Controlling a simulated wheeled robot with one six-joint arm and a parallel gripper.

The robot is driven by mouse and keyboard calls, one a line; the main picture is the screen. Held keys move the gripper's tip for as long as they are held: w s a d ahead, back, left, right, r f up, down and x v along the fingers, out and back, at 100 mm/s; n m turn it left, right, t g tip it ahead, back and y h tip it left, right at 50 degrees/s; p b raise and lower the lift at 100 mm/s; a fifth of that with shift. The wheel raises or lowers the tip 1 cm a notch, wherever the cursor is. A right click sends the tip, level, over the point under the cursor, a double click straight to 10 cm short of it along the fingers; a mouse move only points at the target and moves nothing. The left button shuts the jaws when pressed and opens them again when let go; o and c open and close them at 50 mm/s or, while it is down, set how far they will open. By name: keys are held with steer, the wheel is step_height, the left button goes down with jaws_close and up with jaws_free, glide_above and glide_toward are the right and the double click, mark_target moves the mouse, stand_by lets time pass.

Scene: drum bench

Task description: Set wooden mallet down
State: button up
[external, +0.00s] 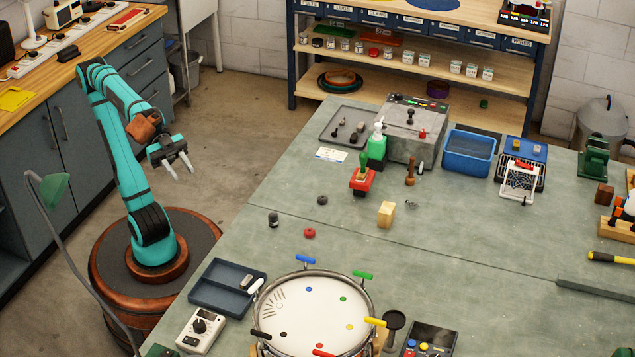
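My gripper (179,169) hangs in the air left of the bench, over the floor. Its two pale fingers are apart, with nothing visible between them. I cannot clearly make out a wooden mallet. A pale wooden block (386,214) sits on the green-grey bench top (330,240), with no handle visible. A small brown turned wooden piece (410,170) stands upright farther back. A yellow-handled tool (607,258) lies at the right edge, partly cut off by the frame. My gripper is well apart from all of these.
A drum (312,308) with coloured keys stands at the bench front, beside a dark blue tray (227,287). A red-based stamp (363,181), green bottle (376,148) and blue bin (468,154) stand farther back. The bench middle right of the block is mostly clear.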

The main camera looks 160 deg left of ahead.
steer(key=s+d+f+m+t+h, duration=0.2)
steer(key=s+d+h, duration=0.1)
steer(key=s+d, duration=0.6)
steer(key=shift+s+d+f+h, duration=0.3)
steer(key=shift+d+h, duration=0.1)
steer(key=shift+d, duration=0.2)
stand_by(0.3)
